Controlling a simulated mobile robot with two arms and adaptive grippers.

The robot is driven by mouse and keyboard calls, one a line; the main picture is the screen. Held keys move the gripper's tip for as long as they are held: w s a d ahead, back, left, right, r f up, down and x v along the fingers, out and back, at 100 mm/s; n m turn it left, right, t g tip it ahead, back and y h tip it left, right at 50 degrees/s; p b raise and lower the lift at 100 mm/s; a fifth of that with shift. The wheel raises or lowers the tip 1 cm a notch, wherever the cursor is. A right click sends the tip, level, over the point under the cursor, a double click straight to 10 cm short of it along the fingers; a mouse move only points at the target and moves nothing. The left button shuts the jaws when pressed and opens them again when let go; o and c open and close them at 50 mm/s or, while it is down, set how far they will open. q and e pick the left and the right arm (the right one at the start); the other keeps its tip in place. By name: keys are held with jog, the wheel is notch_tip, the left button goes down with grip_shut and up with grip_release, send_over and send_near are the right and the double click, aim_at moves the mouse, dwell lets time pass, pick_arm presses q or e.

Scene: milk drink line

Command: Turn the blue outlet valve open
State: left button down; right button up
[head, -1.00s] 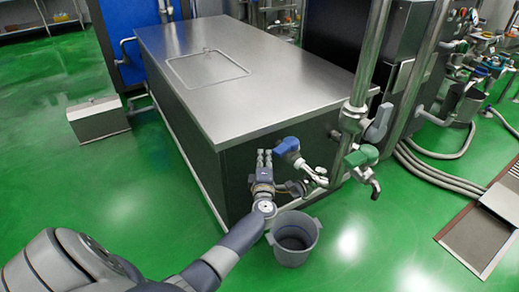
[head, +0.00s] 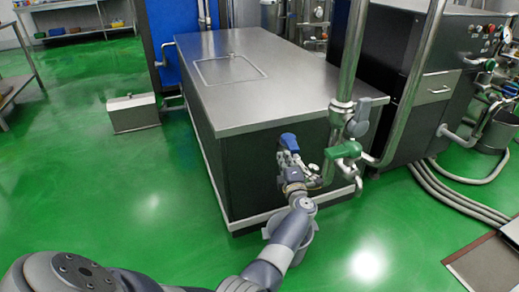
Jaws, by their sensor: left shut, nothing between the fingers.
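The blue outlet valve (head: 289,141) is on the front end of the steel tank, near its top edge. Its blue handle shows just above my left gripper (head: 288,157). The gripper is shut with nothing between its fingers. Its fingertips are right at the lower side of the handle and overlap it in the picture; I cannot tell whether they touch. The valve body and outlet pipe are mostly hidden behind the gripper and wrist. My right gripper is not in view.
A green-handled valve (head: 344,150) and a vertical steel pipe (head: 351,60) stand close on the right. A grey bucket (head: 304,249) below is partly hidden by my arm. The tank (head: 262,70) fills the middle.

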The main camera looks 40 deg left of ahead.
aim_at(294, 153)
pick_arm(q)
jog(key=shift+w+d+f+b, duration=0.1)
jog(key=shift+w+d+b, duration=0.4)
jog(key=shift+d, duration=0.3)
jog(key=shift+w+d+b, duration=0.3)
jog(key=shift+w+d, duration=0.3)
jog(key=shift+d, duration=0.15)
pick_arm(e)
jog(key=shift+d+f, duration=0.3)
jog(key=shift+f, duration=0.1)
